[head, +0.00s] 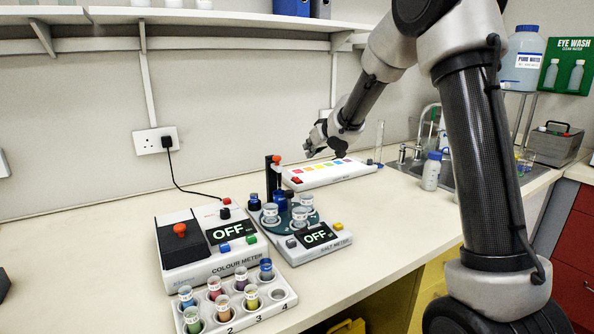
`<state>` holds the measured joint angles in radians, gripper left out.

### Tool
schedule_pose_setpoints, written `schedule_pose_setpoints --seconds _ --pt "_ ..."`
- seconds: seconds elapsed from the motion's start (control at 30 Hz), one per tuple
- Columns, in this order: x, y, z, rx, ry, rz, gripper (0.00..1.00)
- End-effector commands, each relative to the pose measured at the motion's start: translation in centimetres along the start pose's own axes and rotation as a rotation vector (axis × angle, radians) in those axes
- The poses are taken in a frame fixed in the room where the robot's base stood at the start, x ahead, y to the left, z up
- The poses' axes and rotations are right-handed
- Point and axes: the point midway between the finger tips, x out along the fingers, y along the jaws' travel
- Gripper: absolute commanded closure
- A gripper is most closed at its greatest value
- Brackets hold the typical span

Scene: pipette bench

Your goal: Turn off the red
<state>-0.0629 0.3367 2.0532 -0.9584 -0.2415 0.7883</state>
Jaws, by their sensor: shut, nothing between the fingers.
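A long white panel (340,176) with a row of coloured squares lies at the back of the bench. A red block or switch (297,180) sits at its left end, and a red-pink square is near it; whether anything is lit is unclear. My gripper (309,150) is shut and empty, above the panel's left half and apart from it. The colour meter (190,270) reads OFF and has a red knob (180,229) and a small red button (227,201). The salt meter (318,255) also reads OFF; a red cap (277,158) tops its black post.
A white rack (245,313) of coloured sample cups stands in front of the colour meter. A wall socket (157,140) has a black cable.

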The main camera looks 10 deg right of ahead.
Motion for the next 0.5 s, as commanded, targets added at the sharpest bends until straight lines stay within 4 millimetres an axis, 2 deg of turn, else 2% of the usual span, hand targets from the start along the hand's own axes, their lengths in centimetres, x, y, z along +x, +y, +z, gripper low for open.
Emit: schedule_pose_setpoints --seconds 0.17,0.5 --pt "1.7 -0.1 0.1 0.0 -0.002 -0.002 1.0" --pt "8.8 -0.1 0.1 -0.001 -0.002 -0.002 1.0"
